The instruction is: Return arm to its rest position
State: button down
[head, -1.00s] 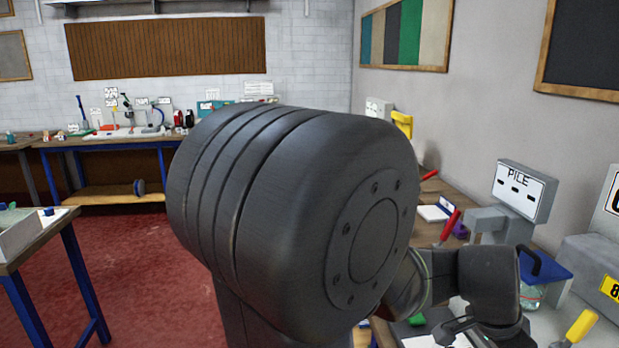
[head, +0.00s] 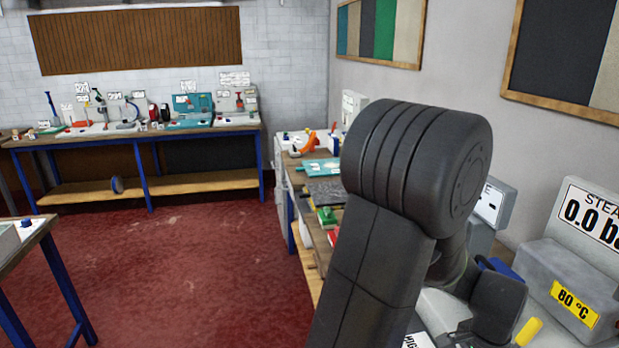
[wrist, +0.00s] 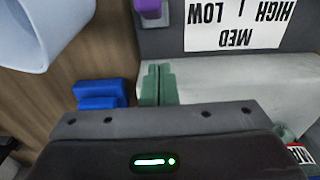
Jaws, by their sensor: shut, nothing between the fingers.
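My arm rises in the lower right of the head view, with its big dark joint in front of the side bench. My gripper (head: 462,336) is low at the picture's bottom edge, partly cut off, near a white printed label (head: 418,341). In the wrist view my gripper (wrist: 158,72) has its two greenish fingers side by side, shut with nothing between them. They are over a pale grey surface (wrist: 225,78), beside a dark panel with a HIGH, MED, LOW label (wrist: 238,25).
A blue block (wrist: 100,94) lies left of the fingers in the wrist view, below a pale round-rimmed object (wrist: 45,30). Red floor (head: 180,260) is clear at left.

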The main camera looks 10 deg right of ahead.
jog(key=shift+s+d+y+p, duration=0.2)
jog(key=shift+d+y+p, duration=0.1)
jog(key=shift+p, duration=0.5)
jog(key=shift+d+f, duration=0.2)
notch_tip(320, 180, up, 10)
jog(key=b, duration=0.1)
jog(key=shift+f, duration=0.2)
